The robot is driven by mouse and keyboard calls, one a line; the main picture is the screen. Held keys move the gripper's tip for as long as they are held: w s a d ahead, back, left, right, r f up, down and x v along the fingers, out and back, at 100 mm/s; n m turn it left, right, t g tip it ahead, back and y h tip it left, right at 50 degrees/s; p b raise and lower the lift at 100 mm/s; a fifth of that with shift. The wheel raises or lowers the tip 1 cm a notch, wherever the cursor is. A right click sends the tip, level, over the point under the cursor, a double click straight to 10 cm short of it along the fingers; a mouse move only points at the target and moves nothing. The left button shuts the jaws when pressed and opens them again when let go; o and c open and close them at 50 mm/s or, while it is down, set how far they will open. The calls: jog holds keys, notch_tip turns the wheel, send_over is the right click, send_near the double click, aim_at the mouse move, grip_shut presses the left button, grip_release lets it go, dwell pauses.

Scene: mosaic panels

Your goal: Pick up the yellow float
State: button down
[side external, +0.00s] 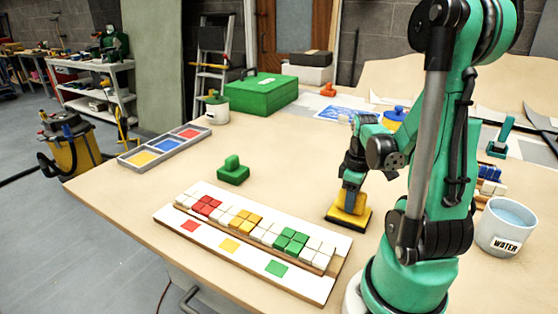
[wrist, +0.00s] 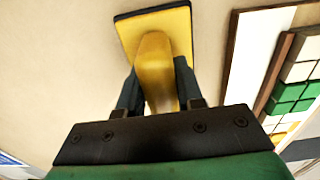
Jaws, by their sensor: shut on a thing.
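The yellow float (side external: 348,213) has a yellow handle on a yellow plate with a dark base. It is at the table's middle right in the side view, right of the mosaic panel. My gripper (side external: 352,188) is over it, pointing down, with its fingers at the handle. In the wrist view the float (wrist: 164,30) lies ahead, and my gripper (wrist: 155,90) has its dark fingers closed on either side of the handle. The float looks to be on or very near the table; I cannot tell if there is a gap under it.
The mosaic panel (side external: 188,240) with red, yellow and green tiles lies left of the float. A green float (side external: 233,172) stands behind the panel. A three-part colour tray (side external: 140,162) is at the far left. A water cup (side external: 506,228) stands right of my arm. Bare table lies behind the yellow float.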

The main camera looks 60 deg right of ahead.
notch_tip(320, 180, up, 20)
dwell(0.6)
jog(key=c, duration=1.1)
grip_release()
grip_shut()
